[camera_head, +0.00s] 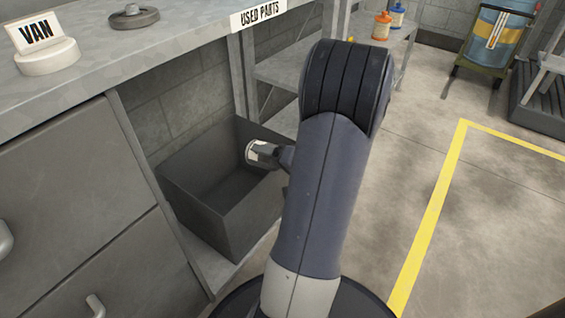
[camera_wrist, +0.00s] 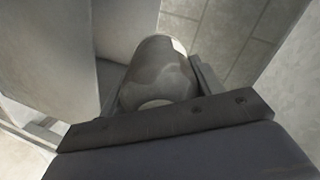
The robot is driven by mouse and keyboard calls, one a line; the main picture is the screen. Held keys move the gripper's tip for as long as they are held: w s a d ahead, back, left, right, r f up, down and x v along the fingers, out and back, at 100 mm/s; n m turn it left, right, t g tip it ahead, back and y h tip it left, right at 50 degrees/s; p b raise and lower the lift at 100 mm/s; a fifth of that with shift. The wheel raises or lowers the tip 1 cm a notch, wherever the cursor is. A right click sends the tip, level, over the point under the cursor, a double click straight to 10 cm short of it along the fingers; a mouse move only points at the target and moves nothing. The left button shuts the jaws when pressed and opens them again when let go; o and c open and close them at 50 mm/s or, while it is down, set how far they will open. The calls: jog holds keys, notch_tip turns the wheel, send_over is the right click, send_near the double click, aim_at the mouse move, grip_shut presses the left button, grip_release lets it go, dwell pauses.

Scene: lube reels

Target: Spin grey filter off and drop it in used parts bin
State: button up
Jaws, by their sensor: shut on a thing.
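The grey filter (camera_head: 260,152), a short cylinder with a pale label, is held in my gripper (camera_head: 279,155). In the wrist view the filter (camera_wrist: 157,72) sits between the two fingers of my gripper (camera_wrist: 160,88), which are shut on it. The used parts bin (camera_head: 248,217) is a dark grey open box on the low shelf under the bench. In the head view the filter overlaps the bin's opening near its right back side; its exact height over the rim is hard to tell. The part of the bin that I see inside looks empty.
The bench top (camera_head: 150,80) carries a VAN sign (camera_head: 42,45) and a dark round part (camera_head: 133,18). A USED PARTS label (camera_head: 259,12) is on its edge. Drawers (camera_head: 75,185) stand left of the bin. Open floor (camera_head: 410,130) with a yellow line lies right.

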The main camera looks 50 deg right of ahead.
jog(key=w, duration=1)
jog(key=shift+w+a, duration=0.35)
jog(key=shift+a, duration=0.05)
jog(key=o, duration=1.3)
jog(key=shift+c, duration=0.2)
jog(key=shift+s, duration=0.15)
jog(key=p+v, duration=0.3)
jog(key=v, duration=0.7)
jog(key=shift+s+d+r, duration=0.1)
jog(key=shift+s, duration=0.2)
